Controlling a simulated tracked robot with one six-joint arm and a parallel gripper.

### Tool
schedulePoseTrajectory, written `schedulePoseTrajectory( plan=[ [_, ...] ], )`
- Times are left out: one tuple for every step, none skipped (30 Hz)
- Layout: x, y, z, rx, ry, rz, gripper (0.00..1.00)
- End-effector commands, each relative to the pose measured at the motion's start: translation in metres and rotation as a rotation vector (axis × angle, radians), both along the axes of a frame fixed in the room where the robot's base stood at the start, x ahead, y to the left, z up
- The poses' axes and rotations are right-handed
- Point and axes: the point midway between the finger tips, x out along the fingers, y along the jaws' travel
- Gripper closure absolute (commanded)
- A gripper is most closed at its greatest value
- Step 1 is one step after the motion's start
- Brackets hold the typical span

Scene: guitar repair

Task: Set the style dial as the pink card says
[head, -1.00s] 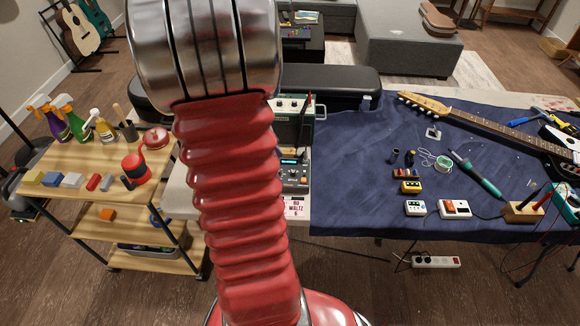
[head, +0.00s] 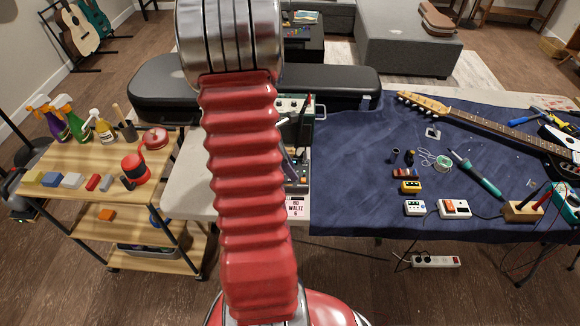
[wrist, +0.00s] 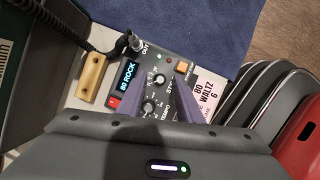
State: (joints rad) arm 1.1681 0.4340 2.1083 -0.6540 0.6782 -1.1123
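In the wrist view, a dark drum device (wrist: 172,70) has a lit display (wrist: 127,76) reading "80 ROCK". Another knob, the tempo dial (wrist: 149,106), is nearer my gripper. The pink card (wrist: 205,92) lies against the device and shows "80", "WALTZ" and "6". In the head view my arm partly hides the device (head: 297,178).
An orange button (wrist: 181,67) and a plugged cable (wrist: 135,43) are on the device. A wooden block (wrist: 92,77) lies beside it. A green amplifier (head: 294,107) stands behind. The blue cloth (head: 350,150) to the right carries pedals, tools and a guitar.

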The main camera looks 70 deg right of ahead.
Motion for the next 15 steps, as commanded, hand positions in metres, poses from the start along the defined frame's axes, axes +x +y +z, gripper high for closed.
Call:
schedulePoseTrajectory(
  plan=[
    [-0.0003, -0.0001, -0.0007, 0.000, 0.000, 0.000, 0.68],
    [-0.0004, -0.0001, -0.0009, 0.000, 0.000, 0.000, 0.68],
    [-0.0003, 0.0000, -0.0009, 0.000, 0.000, 0.000, 0.68],
    [-0.0002, 0.0000, -0.0008, 0.000, 0.000, 0.000, 0.68],
    [-0.0002, 0.0000, -0.0007, 0.000, 0.000, 0.000, 0.68],
    [-0.0002, 0.0000, -0.0007, 0.000, 0.000, 0.000, 0.68],
    [0.0000, 0.0000, -0.0006, 0.000, 0.000, 0.000, 0.68],
    [0.0000, 0.0000, -0.0006, 0.000, 0.000, 0.000, 0.68],
    [0.0000, 0.0000, -0.0005, 0.000, 0.000, 0.000, 0.71],
    [0.0000, 0.0000, -0.0005, 0.000, 0.000, 0.000, 0.73],
    [0.0000, 0.0000, -0.0005, 0.000, 0.000, 0.000, 0.75],
    [0.0001, 0.0001, -0.0005, 0.000, 0.000, 0.000, 0.78],
    [0.0001, 0.0001, -0.0005, 0.000, 0.000, 0.000, 0.80],
    [0.0001, 0.0001, -0.0005, 0.000, 0.000, 0.000, 0.82],
    [0.0001, 0.0001, -0.0004, 0.000, 0.000, 0.000, 0.85]
  ],
)
